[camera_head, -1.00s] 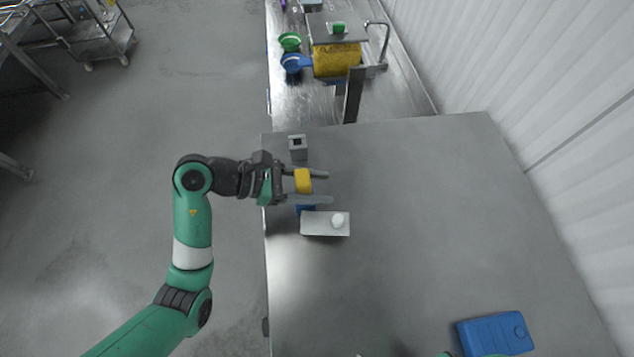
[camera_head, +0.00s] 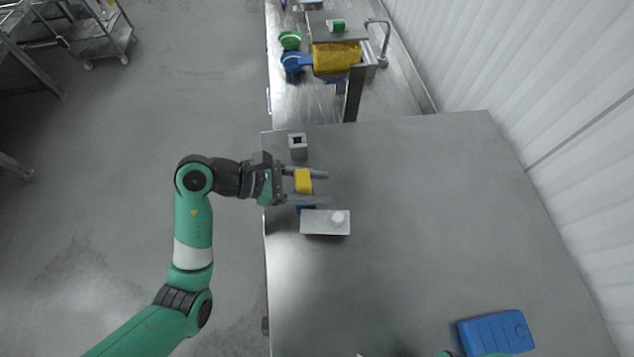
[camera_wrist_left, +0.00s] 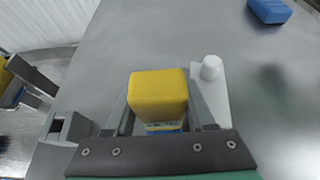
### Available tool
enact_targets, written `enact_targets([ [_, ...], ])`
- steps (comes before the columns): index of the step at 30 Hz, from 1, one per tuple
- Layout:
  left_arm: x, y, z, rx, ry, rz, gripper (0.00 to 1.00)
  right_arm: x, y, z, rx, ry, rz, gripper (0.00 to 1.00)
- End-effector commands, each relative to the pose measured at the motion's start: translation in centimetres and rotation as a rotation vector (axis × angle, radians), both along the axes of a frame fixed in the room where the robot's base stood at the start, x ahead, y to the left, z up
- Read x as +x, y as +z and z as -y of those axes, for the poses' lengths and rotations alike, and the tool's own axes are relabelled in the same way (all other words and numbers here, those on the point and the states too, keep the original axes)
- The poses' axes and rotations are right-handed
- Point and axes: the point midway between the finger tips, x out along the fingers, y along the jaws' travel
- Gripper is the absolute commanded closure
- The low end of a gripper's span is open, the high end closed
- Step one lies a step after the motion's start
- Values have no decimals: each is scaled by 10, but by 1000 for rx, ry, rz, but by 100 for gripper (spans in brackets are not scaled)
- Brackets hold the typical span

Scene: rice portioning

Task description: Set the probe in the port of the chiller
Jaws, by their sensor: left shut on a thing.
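My left gripper (camera_head: 312,187) is shut on a yellow block-shaped piece (camera_head: 303,181), which I take to be the probe's handle. In the left wrist view the yellow piece (camera_wrist_left: 158,95) sits between the two fingers, with a blue and white part below it. A small grey block with a dark square opening (camera_head: 298,153) stands at the table's left back corner, apart from the gripper; it also shows in the left wrist view (camera_wrist_left: 62,128). A pale box with a white knob (camera_head: 316,224) is just in front of the gripper. Which thing is the chiller, I cannot tell. My right gripper is out of view.
A blue flat container (camera_head: 495,334) lies at the table's front right. The middle and right of the grey table (camera_head: 420,210) are clear. Behind it is a metal counter with a yellow object (camera_head: 337,60) and green and blue round items. A ribbed wall is on the right.

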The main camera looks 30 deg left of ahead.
Motion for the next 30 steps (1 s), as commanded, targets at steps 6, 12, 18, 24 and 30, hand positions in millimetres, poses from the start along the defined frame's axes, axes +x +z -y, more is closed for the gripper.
enact_targets([
  [6, 0, -1, 0, 0, 0, 0, 100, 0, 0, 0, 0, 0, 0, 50],
  [12, 0, -1, 0, 0, 0, 0, 100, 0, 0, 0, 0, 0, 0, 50],
  [18, 0, -4, 0, 0, 0, 0, 100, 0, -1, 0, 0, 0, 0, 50],
  [24, 0, -5, 0, 1, 0, -1, 100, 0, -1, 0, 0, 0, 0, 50],
  [30, 0, -5, 0, 1, 0, -1, 22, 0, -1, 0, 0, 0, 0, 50],
])
